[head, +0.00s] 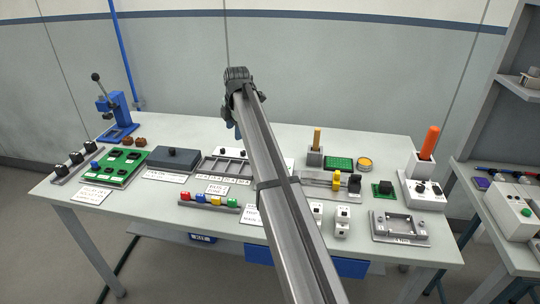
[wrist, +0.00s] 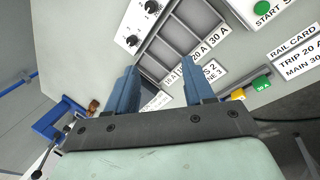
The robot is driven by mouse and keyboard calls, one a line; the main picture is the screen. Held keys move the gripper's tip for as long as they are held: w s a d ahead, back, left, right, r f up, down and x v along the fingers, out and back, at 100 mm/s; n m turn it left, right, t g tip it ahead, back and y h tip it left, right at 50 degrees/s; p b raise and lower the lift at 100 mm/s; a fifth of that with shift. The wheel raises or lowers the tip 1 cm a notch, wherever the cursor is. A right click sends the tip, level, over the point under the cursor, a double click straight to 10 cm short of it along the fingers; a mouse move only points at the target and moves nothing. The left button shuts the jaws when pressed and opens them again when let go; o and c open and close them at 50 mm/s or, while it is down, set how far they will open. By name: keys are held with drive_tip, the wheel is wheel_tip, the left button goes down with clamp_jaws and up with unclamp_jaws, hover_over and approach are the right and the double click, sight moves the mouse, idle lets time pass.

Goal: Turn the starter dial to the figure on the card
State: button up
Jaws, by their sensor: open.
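A white panel (wrist: 120,38) with two black dials, one dial (wrist: 133,41) and another (wrist: 152,7), shows at the top of the wrist view. In the head view this panel (head: 232,152) is partly behind my arm. I cannot read the dial marks or tell which is the starter dial. A card (wrist: 298,58) at the right of the wrist view reads "RAIL CARD", "TRIP 20 A" and "MAIN 30", cut off at the edge. My gripper (wrist: 160,72) is open and empty above the table, apart from the dials; it is small in the head view (head: 237,130).
A slotted grey tray (wrist: 175,45) with amp labels lies beside the panel. A green button (wrist: 262,7) marked START is near the top right. Coloured blocks (head: 208,202) stand at the table's front. A blue press (head: 118,118) stands at the back left.

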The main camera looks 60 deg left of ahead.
drive_tip(key=w+d+r+n+h, duration=0.1)
drive_tip(key=w+d+r+h, duration=0.25)
drive_tip(key=w+d, duration=0.55)
wheel_tip(320, 180, down, 13)
drive_tip(key=shift+s+f, duration=0.1)
drive_tip(key=shift+s, duration=0.05)
drive_tip(key=shift+c, duration=0.2)
clamp_jaws()
